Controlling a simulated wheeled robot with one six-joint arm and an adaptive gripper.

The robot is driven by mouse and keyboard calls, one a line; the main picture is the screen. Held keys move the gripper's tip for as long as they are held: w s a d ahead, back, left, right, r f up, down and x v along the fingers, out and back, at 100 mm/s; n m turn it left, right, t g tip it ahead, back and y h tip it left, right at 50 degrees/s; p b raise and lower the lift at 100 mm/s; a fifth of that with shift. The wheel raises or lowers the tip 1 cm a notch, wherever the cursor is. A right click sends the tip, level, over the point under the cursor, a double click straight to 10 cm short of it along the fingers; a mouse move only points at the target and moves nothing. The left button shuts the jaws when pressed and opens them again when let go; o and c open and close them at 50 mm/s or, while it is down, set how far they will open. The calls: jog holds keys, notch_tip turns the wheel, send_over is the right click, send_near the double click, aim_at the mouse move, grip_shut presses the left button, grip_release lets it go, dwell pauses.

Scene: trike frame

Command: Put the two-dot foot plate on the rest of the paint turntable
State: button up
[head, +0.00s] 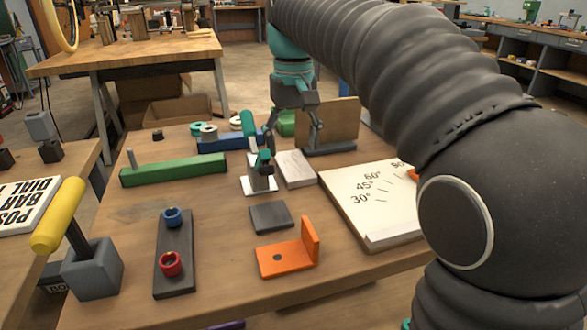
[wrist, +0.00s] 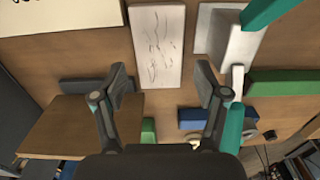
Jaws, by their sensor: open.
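My gripper (head: 294,135) is open and empty above the far part of the bench. In the wrist view its fingers (wrist: 162,85) are spread, with a pale marked slab (wrist: 157,45) beyond them. That slab lies flat in the head view (head: 295,168). A white clamp with a teal handle (head: 258,180) stands beside it, close to one finger; I cannot tell if they touch. An orange angled plate (head: 285,258) with one dark spot lies at the front. I cannot make out a two-dot foot plate or the paint turntable in either view.
A brown upright board (head: 332,122) stands behind my gripper. A white angle board (head: 372,200), a dark flat block (head: 270,217), a dark bar with rings (head: 176,255) and a green bar (head: 172,171) are on the bench. Bare wood shows around (head: 222,215).

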aim_at(294, 164)
jog(key=shift+f, duration=1.95)
jog(key=shift+r, duration=0.1)
jog(key=c, duration=1.3)
